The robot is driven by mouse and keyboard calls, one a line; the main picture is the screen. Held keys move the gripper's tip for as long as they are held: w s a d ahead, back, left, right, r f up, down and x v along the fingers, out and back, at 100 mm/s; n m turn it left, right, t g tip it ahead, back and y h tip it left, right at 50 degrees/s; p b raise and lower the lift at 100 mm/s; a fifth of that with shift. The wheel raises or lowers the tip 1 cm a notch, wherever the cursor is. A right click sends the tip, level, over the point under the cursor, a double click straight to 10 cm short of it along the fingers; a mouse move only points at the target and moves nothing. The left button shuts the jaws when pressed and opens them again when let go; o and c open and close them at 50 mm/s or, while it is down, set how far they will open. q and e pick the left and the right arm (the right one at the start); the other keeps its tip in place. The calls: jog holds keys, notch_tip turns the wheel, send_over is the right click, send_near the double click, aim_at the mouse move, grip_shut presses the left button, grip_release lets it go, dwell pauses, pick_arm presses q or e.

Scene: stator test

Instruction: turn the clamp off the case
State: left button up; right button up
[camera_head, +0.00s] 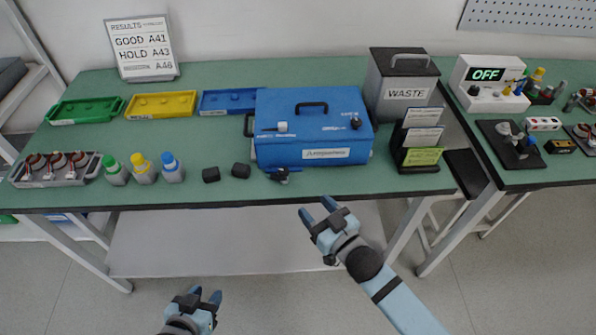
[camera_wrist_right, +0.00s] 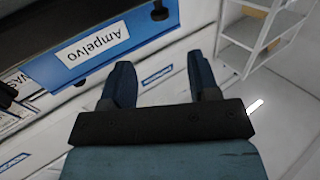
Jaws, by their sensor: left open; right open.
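The blue case (camera_head: 312,137) stands on the green bench top, with a black handle on its lid and a white label on its front. A small dark fitting (camera_head: 283,175) sits at the foot of its front left; I cannot tell for sure that this is the clamp. A black knob (camera_head: 356,122) is at the lid's right side. My right gripper (camera_head: 316,209) is open and empty, in front of the bench and apart from the case. The right wrist view shows its fingers (camera_wrist_right: 162,72) below the labelled case side (camera_wrist_right: 98,42). My left gripper (camera_head: 205,295) is open and empty, low at the picture's bottom.
Two black blocks (camera_head: 211,174) lie left of the case, beyond them several capped bottles (camera_head: 144,172). A grey waste bin (camera_head: 396,90) and a card rack (camera_head: 416,155) stand close on the right. Coloured trays (camera_head: 160,105) lie behind.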

aim_at(284, 170)
pick_arm(q)
jog(key=shift+d+f, duration=0.1)
jog(key=shift+d, duration=0.15)
pick_arm(e)
jog(key=x, duration=1.3)
jog(key=shift+w+a, duration=0.15)
jog(key=shift+w, duration=0.2)
pick_arm(q)
jog(key=shift+s+a, duration=0.1)
